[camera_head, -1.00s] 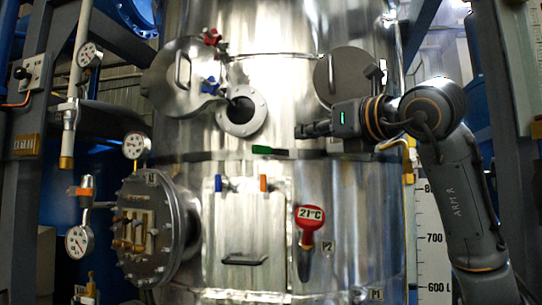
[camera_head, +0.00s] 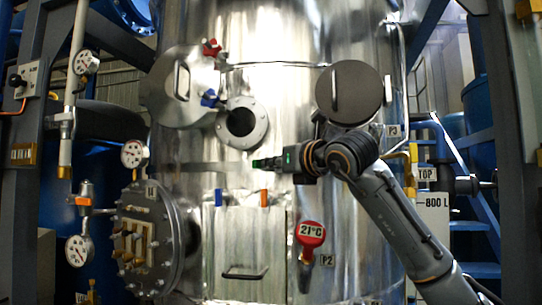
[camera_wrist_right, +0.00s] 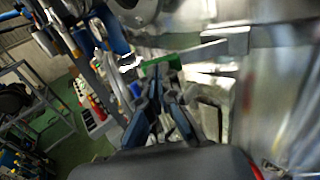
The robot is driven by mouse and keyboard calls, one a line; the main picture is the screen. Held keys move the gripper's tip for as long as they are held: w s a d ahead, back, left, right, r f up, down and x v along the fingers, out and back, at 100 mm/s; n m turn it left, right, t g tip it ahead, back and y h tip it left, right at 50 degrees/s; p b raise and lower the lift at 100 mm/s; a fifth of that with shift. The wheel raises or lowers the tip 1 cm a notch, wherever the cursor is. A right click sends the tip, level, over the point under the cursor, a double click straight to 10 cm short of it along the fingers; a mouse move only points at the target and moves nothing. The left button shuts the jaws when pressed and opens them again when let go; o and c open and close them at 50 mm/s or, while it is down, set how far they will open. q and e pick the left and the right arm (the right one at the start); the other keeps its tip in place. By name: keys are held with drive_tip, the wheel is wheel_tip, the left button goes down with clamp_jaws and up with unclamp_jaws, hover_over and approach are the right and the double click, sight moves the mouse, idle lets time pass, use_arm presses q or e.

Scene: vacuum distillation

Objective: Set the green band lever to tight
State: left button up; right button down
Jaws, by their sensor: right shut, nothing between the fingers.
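The green band lever (camera_head: 256,163) sits on the metal band round the shiny vessel, just below the round open port. Only its left end shows in the head view, as my right gripper (camera_head: 275,164) covers the rest. The gripper is shut and empty, its tips at or close against the lever; I cannot tell if they touch. In the right wrist view the shut fingers (camera_wrist_right: 157,80) point at a green piece (camera_wrist_right: 160,62) beside the grey band (camera_wrist_right: 195,52). My left gripper is out of view.
Round covers (camera_head: 349,92) and the open port (camera_head: 241,122) are above the lever. Below are a panel with blue and orange latches (camera_head: 264,198) and a red 21°C gauge (camera_head: 311,234). A flanged hatch (camera_head: 148,238) juts out at the left.

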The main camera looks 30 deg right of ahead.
sight(259, 164)
drive_tip(key=shift+w, duration=0.15)
drive_tip(key=shift+w+a, duration=0.1)
drive_tip(key=shift+w, duration=0.15)
drive_tip(key=shift+w+a, duration=0.3)
drive_tip(key=shift+w, duration=0.8)
drive_tip(key=shift+w+a, duration=0.25)
drive_tip(key=shift+w, duration=0.8)
